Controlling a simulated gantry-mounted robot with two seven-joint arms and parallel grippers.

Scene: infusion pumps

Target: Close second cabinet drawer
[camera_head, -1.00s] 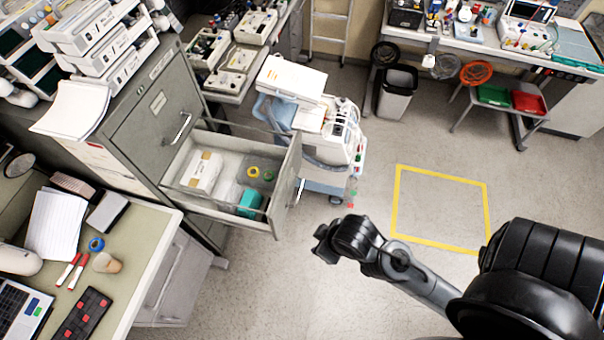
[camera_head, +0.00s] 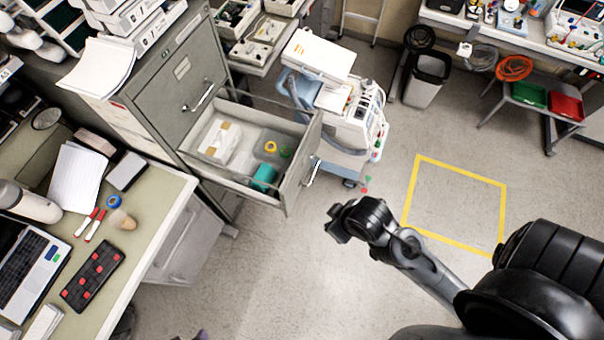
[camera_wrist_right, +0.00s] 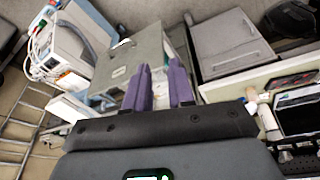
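The grey cabinet (camera_head: 150,95) stands at the left of the head view. Its second drawer (camera_head: 296,172) is pulled far out, below a shut upper drawer (camera_head: 183,70). It holds a white and brown box (camera_head: 218,138), a yellow ring (camera_head: 270,146) and a teal item (camera_head: 264,177). The handle (camera_head: 312,171) is on its front. My right arm reaches in from the right, its bent black joint close in front of the drawer, apparently apart. In the wrist view my right gripper (camera_wrist_right: 161,88) has purple fingers spread, nothing visibly between them.
A medical cart (camera_head: 345,105) stands beside the drawer. A desk (camera_head: 160,190) with a laptop (camera_head: 32,270) is at lower left. A bin (camera_head: 425,80) is at the back. Open floor with a yellow square outline (camera_head: 503,210) lies right of the drawer.

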